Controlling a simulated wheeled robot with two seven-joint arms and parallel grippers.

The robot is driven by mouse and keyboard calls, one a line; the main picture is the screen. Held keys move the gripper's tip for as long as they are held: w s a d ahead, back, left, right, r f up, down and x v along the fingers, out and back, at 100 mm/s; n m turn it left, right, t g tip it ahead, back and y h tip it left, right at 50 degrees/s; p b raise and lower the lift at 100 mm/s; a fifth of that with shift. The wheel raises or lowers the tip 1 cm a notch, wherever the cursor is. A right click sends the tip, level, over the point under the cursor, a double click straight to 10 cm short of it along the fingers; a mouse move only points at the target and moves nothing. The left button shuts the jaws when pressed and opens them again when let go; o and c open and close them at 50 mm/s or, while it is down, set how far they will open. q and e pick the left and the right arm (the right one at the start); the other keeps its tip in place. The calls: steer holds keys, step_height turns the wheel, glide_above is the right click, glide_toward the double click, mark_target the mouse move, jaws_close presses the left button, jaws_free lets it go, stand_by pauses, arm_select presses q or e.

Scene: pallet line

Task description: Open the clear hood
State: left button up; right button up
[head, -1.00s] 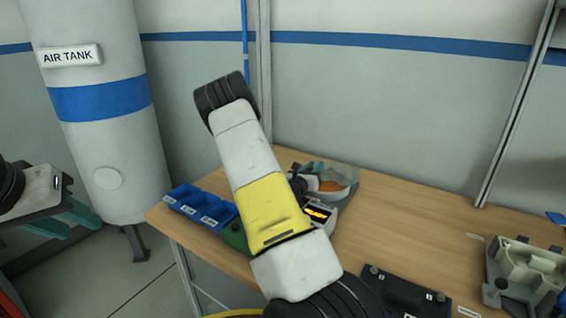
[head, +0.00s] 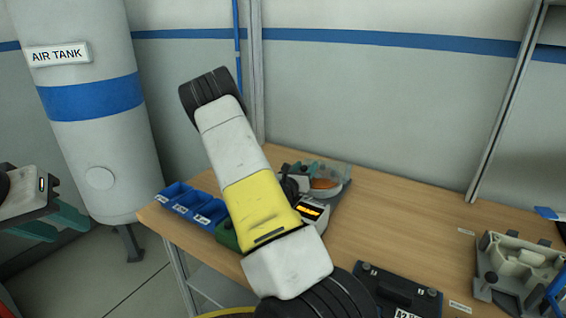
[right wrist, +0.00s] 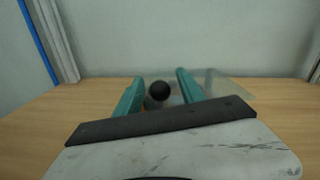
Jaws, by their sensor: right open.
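The clear hood (head: 334,171) sits over a device with an orange disc at the back of the bench, partly hidden by my right arm. It also shows faintly in the right wrist view (right wrist: 222,86). A black ball knob (right wrist: 160,91) stands in front of it, between the teal fingers of my right gripper (right wrist: 158,92). In the head view my right gripper (head: 303,168) is at the hood's left side. My left gripper (head: 62,226) is at the far left, off the bench, fingers apart and empty.
Blue bins (head: 192,205) stand at the bench's left edge. A small lit display unit (head: 311,211) is just in front of the hood. A black case (head: 397,289) and a grey fixture (head: 522,267) lie to the right. The bench between hood and fixture is clear.

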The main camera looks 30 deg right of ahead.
steer(key=v, duration=0.6)
